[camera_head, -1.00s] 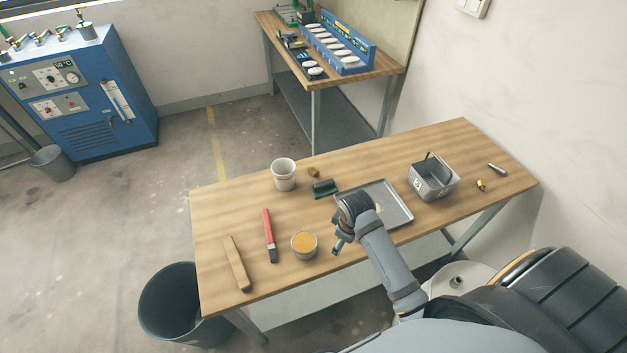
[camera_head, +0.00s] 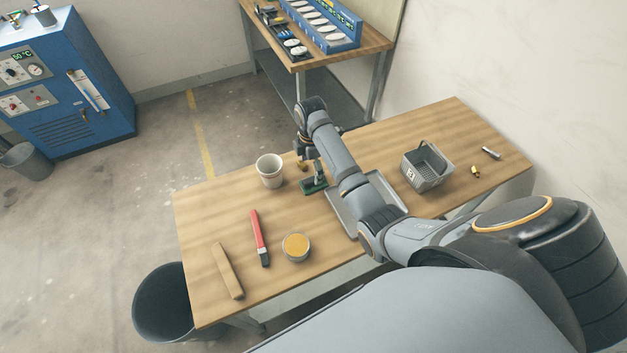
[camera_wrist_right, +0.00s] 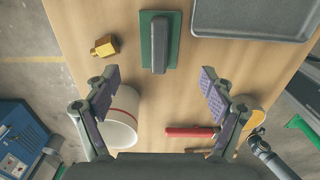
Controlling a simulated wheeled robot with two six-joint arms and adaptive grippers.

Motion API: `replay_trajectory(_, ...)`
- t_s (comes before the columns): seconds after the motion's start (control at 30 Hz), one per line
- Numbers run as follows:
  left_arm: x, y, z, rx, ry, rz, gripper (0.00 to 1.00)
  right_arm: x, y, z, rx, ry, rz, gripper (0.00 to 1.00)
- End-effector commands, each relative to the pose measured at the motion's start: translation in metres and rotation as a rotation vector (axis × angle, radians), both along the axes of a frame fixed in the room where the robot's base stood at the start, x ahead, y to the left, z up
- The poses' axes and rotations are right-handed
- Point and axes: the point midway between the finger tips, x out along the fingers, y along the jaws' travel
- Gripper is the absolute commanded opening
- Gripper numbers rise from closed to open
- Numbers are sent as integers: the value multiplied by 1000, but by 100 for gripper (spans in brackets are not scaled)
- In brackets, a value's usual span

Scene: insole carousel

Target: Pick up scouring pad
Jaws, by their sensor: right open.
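The scouring pad (camera_head: 312,187), a green pad with a dark upright handle, lies on the wooden table beside the grey tray. In the right wrist view the pad (camera_wrist_right: 174,58) is at the top centre, with its handle (camera_wrist_right: 160,45) running lengthwise. My right gripper (camera_head: 303,150) is over the far side of the table near the pad, pointing down. In the right wrist view the right gripper (camera_wrist_right: 160,84) has its fingers wide apart with nothing between them. The pad appears beyond the fingertips, not touched. My left gripper is not in view.
A white cup (camera_head: 269,172) and a small brass fitting (camera_wrist_right: 104,46) are close to the pad. The grey tray (camera_head: 340,216) lies partly under my right arm.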

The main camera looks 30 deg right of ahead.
Motion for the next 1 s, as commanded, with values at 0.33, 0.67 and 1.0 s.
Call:
replay_trajectory(0.33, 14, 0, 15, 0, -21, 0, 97, -4, -3, -24, -1, 5, -1, 83)
replay_trajectory(0.67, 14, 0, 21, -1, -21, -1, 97, -4, -6, -63, 0, -1, 0, 83)
replay_trajectory(1.0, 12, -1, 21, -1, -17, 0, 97, -4, -6, -63, -1, -1, -1, 57)
